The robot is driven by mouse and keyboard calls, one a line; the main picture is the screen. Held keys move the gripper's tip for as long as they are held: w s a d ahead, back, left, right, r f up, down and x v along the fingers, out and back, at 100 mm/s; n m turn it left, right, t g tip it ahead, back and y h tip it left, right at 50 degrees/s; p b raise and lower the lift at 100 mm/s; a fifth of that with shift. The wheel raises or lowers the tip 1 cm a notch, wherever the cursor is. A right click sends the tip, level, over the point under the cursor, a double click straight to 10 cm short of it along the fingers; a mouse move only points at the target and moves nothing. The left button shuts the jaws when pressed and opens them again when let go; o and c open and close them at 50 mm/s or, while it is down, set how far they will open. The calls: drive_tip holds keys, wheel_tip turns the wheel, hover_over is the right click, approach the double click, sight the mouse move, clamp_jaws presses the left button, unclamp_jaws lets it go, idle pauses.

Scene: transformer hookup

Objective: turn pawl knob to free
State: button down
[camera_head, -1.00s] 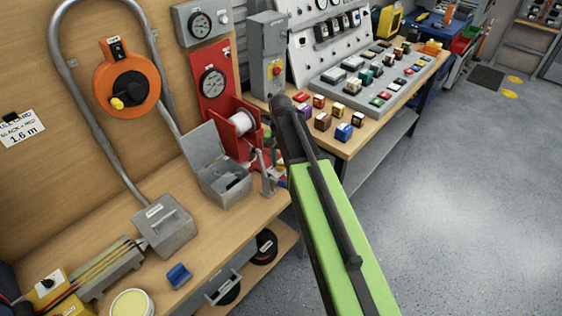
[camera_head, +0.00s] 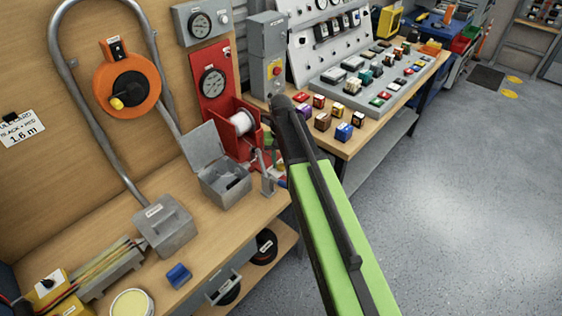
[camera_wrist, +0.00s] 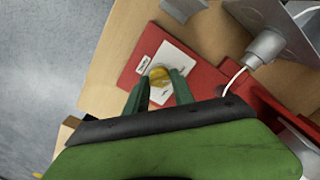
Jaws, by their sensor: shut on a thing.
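The pawl knob is a small yellow knob (camera_wrist: 158,76) on a white label plate on the red base (camera_wrist: 150,45), seen in the wrist view. My gripper (camera_wrist: 159,84) is shut on it, with one green finger on each side of the knob. The fingers partly cover the label, so the knob's exact setting cannot be read. In the head view the red stand (camera_head: 235,128) with a white wire spool (camera_head: 241,121) is beside my arm. The knob is not clearly visible there.
An open grey box (camera_head: 226,184) stands left of the red stand. Coloured blocks (camera_head: 343,131) and a grey control box (camera_head: 268,60) stand behind my arm. A grey cylinder (camera_wrist: 268,45) and a thin white wire lie right of the knob in the wrist view.

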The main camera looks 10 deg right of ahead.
sight(282, 171)
drive_tip(key=c, duration=1.1)
unclamp_jaws()
wheel_tip(282, 171, up, 17)
drive_tip(key=p, duration=1.7)
drive_tip(key=shift+r, duration=0.2)
drive_tip(key=shift+f, duration=0.1)
drive_tip(key=shift+n, duration=0.8)
drive_tip(key=s+f+b, duration=0.2)
drive_tip(key=s, duration=0.3)
drive_tip(key=s+f+b, duration=0.2)
drive_tip(key=s, duration=0.3)
drive_tip(key=s+f+b, duration=0.2)
drive_tip(key=s, duration=0.2)
drive_tip(key=shift+s+d+f, duration=0.1)
drive_tip(key=shift+s+f, duration=0.1)
drive_tip(key=shift+s, duration=0.2)
